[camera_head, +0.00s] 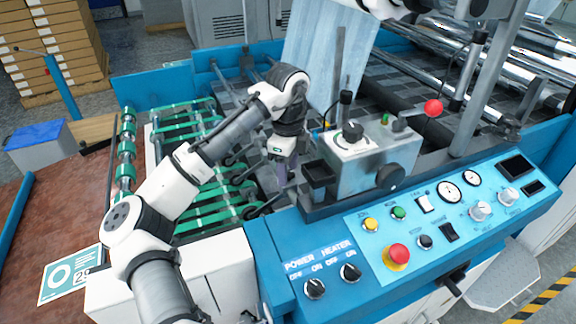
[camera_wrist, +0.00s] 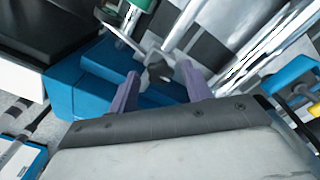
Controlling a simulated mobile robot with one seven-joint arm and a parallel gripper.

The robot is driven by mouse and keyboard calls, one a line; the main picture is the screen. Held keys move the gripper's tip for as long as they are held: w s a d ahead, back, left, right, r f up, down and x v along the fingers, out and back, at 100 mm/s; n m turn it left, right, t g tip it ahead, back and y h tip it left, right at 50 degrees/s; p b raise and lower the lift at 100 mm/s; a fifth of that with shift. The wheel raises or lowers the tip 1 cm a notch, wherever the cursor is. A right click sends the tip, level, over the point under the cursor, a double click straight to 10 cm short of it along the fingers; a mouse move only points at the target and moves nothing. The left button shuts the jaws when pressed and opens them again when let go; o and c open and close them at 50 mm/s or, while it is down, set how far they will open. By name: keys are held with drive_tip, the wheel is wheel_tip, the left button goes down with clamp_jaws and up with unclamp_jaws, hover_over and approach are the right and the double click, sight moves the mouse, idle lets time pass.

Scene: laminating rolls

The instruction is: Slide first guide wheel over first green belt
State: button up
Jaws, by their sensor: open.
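Several green belts (camera_head: 208,208) run across the feed table in the head view, left of the control console. Small dark guide wheels (camera_head: 249,212) on thin arms stand along their right ends; I cannot tell which is the first. My gripper (camera_head: 284,178) points down at the near end of this row, partly hidden by my wrist. In the wrist view my gripper (camera_wrist: 163,82) has its two purple fingers apart, with a dark clamp piece (camera_wrist: 158,71) on a thin metal rod showing between them. Contact cannot be told. A bit of green belt (camera_wrist: 141,4) shows at the top edge.
The blue control console (camera_head: 440,225) with knobs and a red button lies right of my gripper. A grey metal box (camera_head: 360,155) with a black knob stands close beside it. Shiny rollers (camera_head: 470,65) fill the back right.

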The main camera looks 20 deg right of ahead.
clamp_jaws()
drive_tip(key=shift+w+p, duration=0.7)
drive_tip(key=shift+w, duration=1.6)
unclamp_jaws()
wheel_tip(320, 180, up, 14)
drive_tip(key=shift+b, duration=0.45)
